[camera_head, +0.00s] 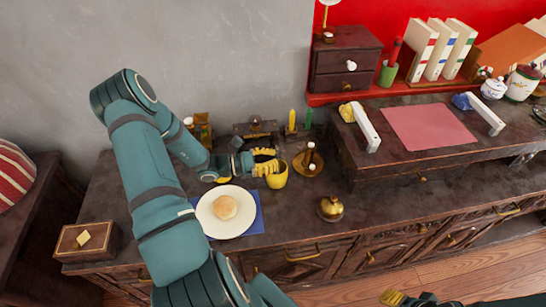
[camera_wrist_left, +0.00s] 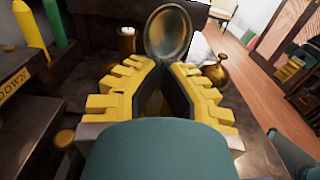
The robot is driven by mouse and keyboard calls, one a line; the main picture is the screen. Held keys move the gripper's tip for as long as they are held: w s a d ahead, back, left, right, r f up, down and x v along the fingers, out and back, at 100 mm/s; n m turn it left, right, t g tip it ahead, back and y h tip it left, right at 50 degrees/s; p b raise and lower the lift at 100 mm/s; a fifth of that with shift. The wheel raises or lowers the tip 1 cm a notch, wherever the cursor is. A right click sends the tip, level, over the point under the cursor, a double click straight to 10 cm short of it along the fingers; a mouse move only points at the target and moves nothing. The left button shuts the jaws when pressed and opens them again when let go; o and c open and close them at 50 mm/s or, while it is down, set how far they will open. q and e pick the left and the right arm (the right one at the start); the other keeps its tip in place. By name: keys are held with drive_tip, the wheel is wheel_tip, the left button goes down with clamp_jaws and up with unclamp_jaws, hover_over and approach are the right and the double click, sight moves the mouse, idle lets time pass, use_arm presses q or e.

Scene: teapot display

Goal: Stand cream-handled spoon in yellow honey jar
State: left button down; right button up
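The spoon's cream handle is hidden, and I cannot make out the jar in this view. My right gripper (camera_head: 393,298) is low at the bottom edge, partly cut off; its opening is unclear.
A white plate (camera_head: 209,222) with a bun lies on a blue napkin, left of the jar. A brass dish (camera_head: 300,169) with a candle stands right of the jar. A brass bell (camera_head: 330,208) stands nearer the front edge. A raised shelf (camera_head: 350,170) begins farther right.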

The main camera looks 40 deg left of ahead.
use_arm(q)
drive_tip(key=shift+f, duration=0.15)
drive_tip(key=c, duration=1.1)
unclamp_jaws()
drive_tip(key=shift+o, duration=0.2)
drive_tip(key=shift+a, duration=0.1)
drive_tip(key=v, duration=0.7)
drive_tip(key=shift+s, duration=0.2)
